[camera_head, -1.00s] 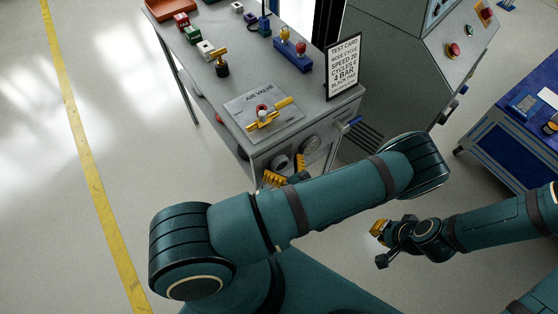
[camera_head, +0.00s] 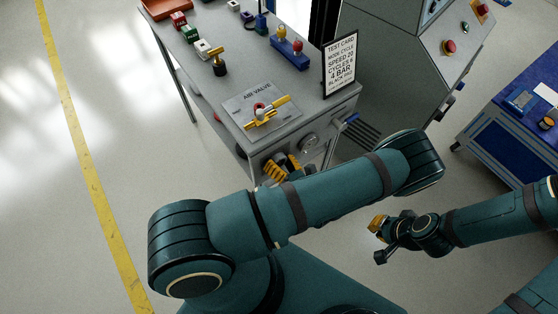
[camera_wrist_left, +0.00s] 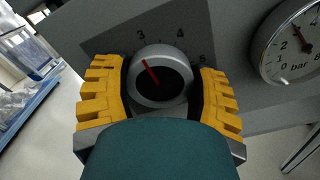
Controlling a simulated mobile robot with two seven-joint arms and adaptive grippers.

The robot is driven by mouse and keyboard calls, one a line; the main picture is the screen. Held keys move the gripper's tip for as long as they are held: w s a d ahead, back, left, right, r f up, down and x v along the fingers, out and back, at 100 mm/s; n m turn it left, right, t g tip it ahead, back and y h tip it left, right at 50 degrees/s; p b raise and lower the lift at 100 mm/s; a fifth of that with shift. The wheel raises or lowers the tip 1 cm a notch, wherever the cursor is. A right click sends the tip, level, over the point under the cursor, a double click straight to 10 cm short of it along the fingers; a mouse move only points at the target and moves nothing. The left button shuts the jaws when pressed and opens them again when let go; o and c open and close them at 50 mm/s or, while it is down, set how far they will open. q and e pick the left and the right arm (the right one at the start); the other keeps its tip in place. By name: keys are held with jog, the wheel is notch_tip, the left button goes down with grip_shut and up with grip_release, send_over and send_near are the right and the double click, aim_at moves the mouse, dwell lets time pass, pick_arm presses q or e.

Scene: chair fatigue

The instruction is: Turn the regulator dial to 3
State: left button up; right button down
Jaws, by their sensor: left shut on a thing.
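The regulator dial (camera_wrist_left: 160,78) is a round silver knob with a dark face and a red pointer, on the bench's front panel. In the left wrist view its pointer tilts up and left, roughly toward the printed 3. The numbers 4 and 5 show to the right of that 3. My left gripper (camera_wrist_left: 161,97) is shut on the dial, one yellow finger on each side. It also shows in the head view (camera_head: 283,168), where it hides the dial. My right gripper (camera_head: 379,240) is open and empty, out over the floor at the right.
A pressure gauge (camera_wrist_left: 295,45) marked in bar sits right of the dial, its needle past 2. The air valve (camera_head: 264,110) with a yellow handle is on the bench top. A test card (camera_head: 340,65) stands at the bench's right edge. A blue table (camera_head: 500,140) is far right.

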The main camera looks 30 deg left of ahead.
pick_arm(q)
jog(key=shift+m, duration=0.3)
jog(key=o, duration=1.2)
jog(key=v, duration=0.7)
jog(key=shift+d, duration=0.25)
